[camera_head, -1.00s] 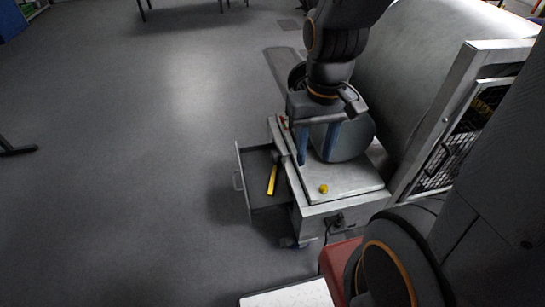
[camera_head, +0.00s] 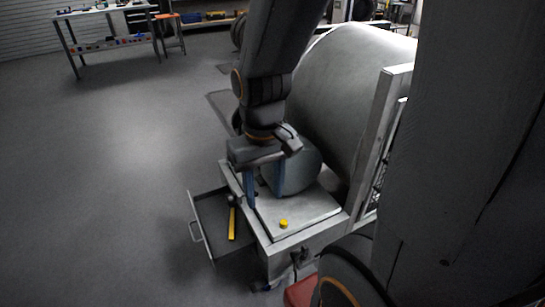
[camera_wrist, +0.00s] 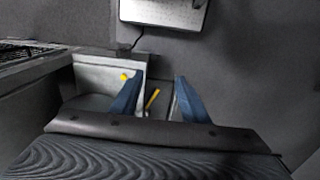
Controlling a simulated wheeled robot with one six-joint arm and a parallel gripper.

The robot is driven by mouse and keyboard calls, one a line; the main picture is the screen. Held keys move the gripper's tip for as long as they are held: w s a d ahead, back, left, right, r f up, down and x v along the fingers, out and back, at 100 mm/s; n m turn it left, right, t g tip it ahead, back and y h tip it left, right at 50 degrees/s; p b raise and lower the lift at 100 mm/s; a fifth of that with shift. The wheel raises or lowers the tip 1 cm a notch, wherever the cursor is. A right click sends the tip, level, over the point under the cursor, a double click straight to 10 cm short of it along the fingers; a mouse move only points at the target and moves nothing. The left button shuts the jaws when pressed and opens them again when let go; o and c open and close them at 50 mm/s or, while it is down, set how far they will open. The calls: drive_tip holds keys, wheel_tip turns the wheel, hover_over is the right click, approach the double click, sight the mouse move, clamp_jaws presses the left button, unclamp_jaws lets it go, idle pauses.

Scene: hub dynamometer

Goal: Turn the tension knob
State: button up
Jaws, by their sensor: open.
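A small yellow knob (camera_head: 284,223) sits on the flat metal top of the machine's cabinet (camera_head: 318,213), near its front edge. It also shows in the wrist view (camera_wrist: 124,76), just left of the left finger. My gripper (camera_head: 265,200) hangs over the cabinet top, beyond the knob and a little left of it in the head view. Its two blue fingers are apart, with nothing held between them. The gripper also shows in the wrist view (camera_wrist: 158,76). Neither finger appears to touch the knob.
An open drawer (camera_head: 209,212) juts from the cabinet's left side and holds a yellow-handled hammer (camera_head: 232,222). A large grey drum (camera_head: 345,85) and a metal frame (camera_head: 372,150) stand behind and right. A workbench (camera_head: 105,47) is far left. The floor between is clear.

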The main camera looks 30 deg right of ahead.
drive_tip(key=o, duration=0.4)
drive_tip(key=shift+w+f, duration=0.15)
drive_tip(key=shift+w, duration=0.2)
drive_tip(key=shift+c, duration=0.2)
drive_tip(key=shift+o, duration=0.7)
drive_tip(key=w+f+n+h+b, duration=0.1)
drive_tip(key=w+f+n+b, duration=0.3)
drive_tip(key=w+f, duration=0.4)
drive_tip(key=w+f+n+h+b, duration=0.1)
drive_tip(key=w+f+n+b, duration=0.3)
drive_tip(key=w, duration=1)
wheel_tip(320, 180, down, 4)
drive_tip(key=shift+w+r+n+b, duration=0.1)
drive_tip(key=shift+w+n+b, duration=0.3)
drive_tip(key=shift+b, duration=0.2)
drive_tip(key=n+t+h+b, duration=0.1)
drive_tip(key=n+h+b, duration=0.1)
drive_tip(key=n+b, duration=0.65)
hover_over(227, 197)
drive_tip(key=a, duration=0.3)
wheel_tip(227, 197, down, 23)
drive_tip(key=shift+n, duration=0.25)
drive_tip(key=x, duration=0.7)
drive_tip(key=shift+s+d+f, duration=0.1)
drive_tip(key=shift+d+f, duration=0.1)
drive_tip(key=shift+d, duration=0.2)
drive_tip(key=c, duration=1)
